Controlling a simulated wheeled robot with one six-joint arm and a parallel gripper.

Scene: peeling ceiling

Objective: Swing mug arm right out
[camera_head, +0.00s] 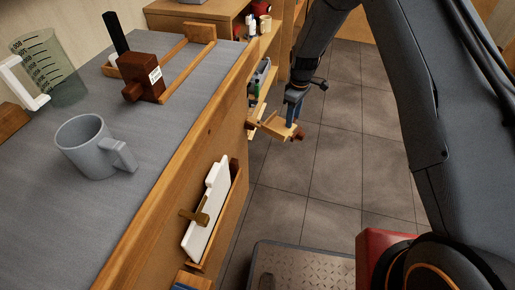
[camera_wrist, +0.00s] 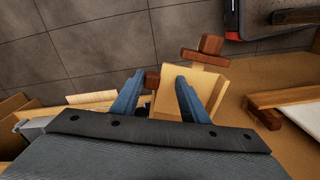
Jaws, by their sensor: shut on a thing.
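The mug arm (camera_head: 277,127) is a light wooden piece with dark brown ends, standing out from the side of the wooden counter over the floor. My gripper (camera_head: 293,115) comes down on it from above. In the wrist view, my gripper (camera_wrist: 158,92) has its two blue fingers on either side of the wooden mug arm (camera_wrist: 205,83), shut on it. A dark brown crosspiece (camera_wrist: 205,47) shows beyond the fingers, and a small dark knob (camera_wrist: 152,80) shows between them. The exact contact is partly hidden.
A grey mug (camera_head: 85,147), a measuring jug (camera_head: 52,68) and a dark brown block (camera_head: 145,80) stand on the counter (camera_head: 135,175). A white board (camera_head: 207,212) sits in a side rack. Open shelves (camera_head: 262,80) stand behind the mug arm.

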